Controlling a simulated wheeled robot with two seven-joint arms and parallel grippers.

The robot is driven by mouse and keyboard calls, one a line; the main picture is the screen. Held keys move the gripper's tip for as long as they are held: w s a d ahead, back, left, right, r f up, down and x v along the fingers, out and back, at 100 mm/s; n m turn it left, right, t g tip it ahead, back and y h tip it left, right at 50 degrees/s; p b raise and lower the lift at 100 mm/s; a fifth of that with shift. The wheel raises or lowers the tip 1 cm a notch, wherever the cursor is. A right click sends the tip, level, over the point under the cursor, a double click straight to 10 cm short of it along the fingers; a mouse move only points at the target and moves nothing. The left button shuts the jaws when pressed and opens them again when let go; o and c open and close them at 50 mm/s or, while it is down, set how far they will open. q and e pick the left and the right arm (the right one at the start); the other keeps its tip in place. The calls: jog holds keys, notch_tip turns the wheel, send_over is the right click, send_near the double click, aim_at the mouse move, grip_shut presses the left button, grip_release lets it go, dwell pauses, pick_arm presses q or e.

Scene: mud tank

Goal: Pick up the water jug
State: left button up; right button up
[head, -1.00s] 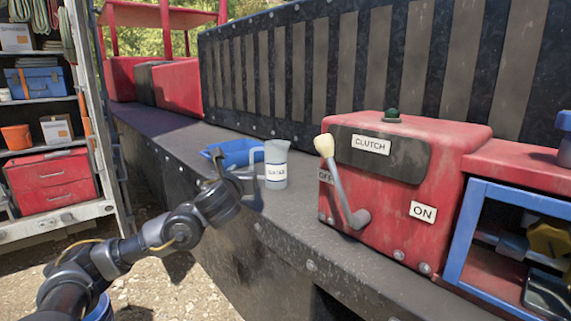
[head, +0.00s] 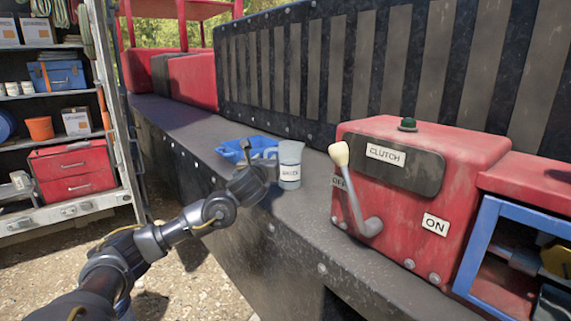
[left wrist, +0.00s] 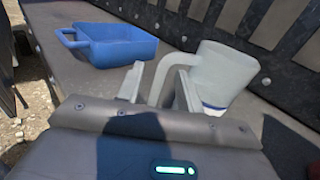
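The water jug (head: 290,158) is a translucent pale jug with a white label, upright on the dark ledge. Its handle faces left, toward my left gripper (head: 266,170). In the left wrist view the jug (left wrist: 218,72) is at the right, and my left gripper (left wrist: 158,88) is open. The handle shows between its two spread fingers; contact cannot be told. The lower part of the handle is hidden behind the gripper body. My right gripper is not in view.
A blue tray (head: 232,149) sits on the ledge just behind and left of the jug; it also shows in the left wrist view (left wrist: 122,50). A red clutch box (head: 410,215) with a lever (head: 352,190) stands to the right. The ribbed wall (head: 300,70) rises behind.

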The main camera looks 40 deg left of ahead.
pick_arm(q)
jog(key=p+x, duration=0.1)
jog(key=x, duration=0.2)
jog(key=shift+w+r, duration=0.1)
jog(key=shift+r, duration=0.05)
jog(key=shift+c, duration=0.2)
grip_shut()
